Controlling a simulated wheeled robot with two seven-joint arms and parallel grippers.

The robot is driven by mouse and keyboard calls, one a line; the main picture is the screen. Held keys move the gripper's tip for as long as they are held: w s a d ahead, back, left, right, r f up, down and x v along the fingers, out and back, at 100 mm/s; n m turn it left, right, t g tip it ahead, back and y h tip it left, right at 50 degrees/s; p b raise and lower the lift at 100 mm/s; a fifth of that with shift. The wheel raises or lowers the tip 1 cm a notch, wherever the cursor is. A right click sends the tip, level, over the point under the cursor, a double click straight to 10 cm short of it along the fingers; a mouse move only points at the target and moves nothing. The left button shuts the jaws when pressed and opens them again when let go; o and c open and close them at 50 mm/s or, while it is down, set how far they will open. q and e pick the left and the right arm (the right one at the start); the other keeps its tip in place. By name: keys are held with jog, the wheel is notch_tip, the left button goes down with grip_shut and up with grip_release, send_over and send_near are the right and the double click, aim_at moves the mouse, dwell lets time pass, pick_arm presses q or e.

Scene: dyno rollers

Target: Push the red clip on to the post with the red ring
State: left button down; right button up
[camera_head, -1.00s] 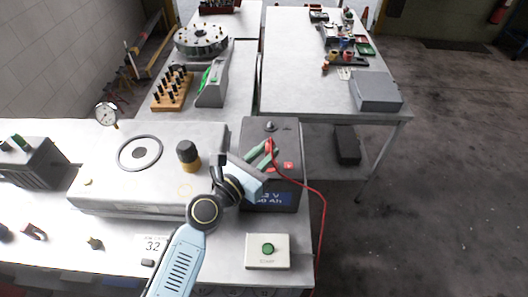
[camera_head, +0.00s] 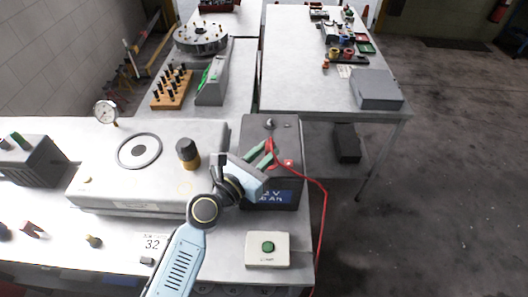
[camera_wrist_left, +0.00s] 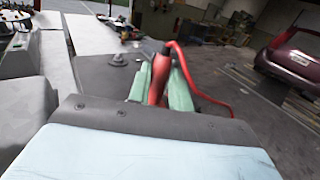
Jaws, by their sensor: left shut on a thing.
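The dark battery (camera_head: 257,134) stands on the near bench, with a blue label on its front. A grey post (camera_head: 270,123) rises from its top at the back; it also shows in the wrist view (camera_wrist_left: 118,60). A small red mark (camera_head: 288,163) lies on the battery's right side; I cannot tell if it is a ring round a post. My left gripper (camera_head: 262,158), with green fingers, is over the battery top and shut on the red clip (camera_head: 270,146). In the wrist view the clip (camera_wrist_left: 157,82) sits between the fingers. Its jaw tips are hidden. My right gripper is not in view.
A red cable (camera_head: 324,205) runs from the clip over the battery's right side and down past the bench edge. A box with a green button (camera_head: 268,262) is in front of the battery. A grey machine (camera_head: 105,180) with a black-and-brown knob (camera_head: 187,153) stands left.

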pick_arm(q)
jog(key=shift+f, duration=0.2)
jog(key=c, duration=1.2)
grip_release()
jog(key=b+v, duration=0.2)
jog(key=v, duration=1.1)
jog(key=shift+s+a, duration=0.1)
jog(key=shift+s, duration=0.1)
